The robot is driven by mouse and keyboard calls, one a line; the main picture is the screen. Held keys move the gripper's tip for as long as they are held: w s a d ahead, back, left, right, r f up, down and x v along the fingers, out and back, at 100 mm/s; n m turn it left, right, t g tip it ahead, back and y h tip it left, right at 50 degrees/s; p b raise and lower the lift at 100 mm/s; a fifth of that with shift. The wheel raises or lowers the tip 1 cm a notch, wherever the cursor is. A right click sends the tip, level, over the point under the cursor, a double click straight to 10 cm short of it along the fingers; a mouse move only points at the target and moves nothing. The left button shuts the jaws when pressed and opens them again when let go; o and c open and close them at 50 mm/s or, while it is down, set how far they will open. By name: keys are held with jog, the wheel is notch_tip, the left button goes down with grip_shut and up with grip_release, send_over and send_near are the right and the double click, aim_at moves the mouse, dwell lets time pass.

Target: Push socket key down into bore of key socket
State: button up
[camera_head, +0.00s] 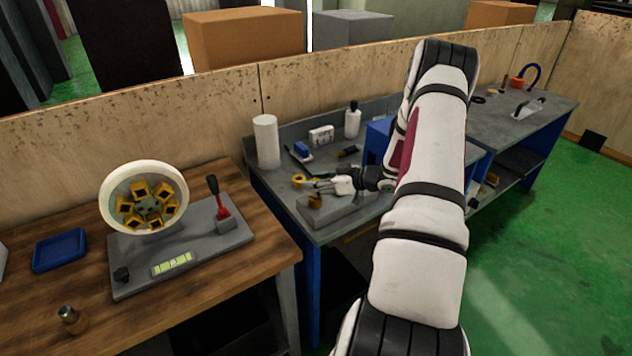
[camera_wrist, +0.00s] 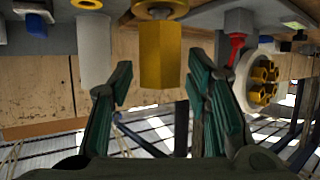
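A gold hexagonal piece, seemingly the socket key (camera_wrist: 162,55), stands between and beyond my fingertips in the wrist view, which is upside down. Its lower end meets a round gold-brown collar (camera_wrist: 158,9), cut off by the frame edge; I cannot tell how deep it sits. In the head view a small gold piece (camera_head: 315,201) stands on the grey block (camera_head: 345,210) just below my gripper (camera_head: 335,186). My gripper is open in the wrist view (camera_wrist: 162,78), with a gap on each side of the gold piece. The bore is not visible.
A yellow ring (camera_head: 298,181) lies behind the block. A white cylinder (camera_head: 266,141), a white bottle (camera_head: 352,120) and small items stand farther back. The wooden table at left holds a round chuck (camera_head: 145,198) and a red lever (camera_head: 219,203).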

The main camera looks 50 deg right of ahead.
jog(key=shift+s, duration=0.1)
jog(key=v, duration=1.1)
jog(key=shift+s+r, duration=0.15)
jog(key=shift+s, duration=0.2)
jog(key=shift+d, duration=0.1)
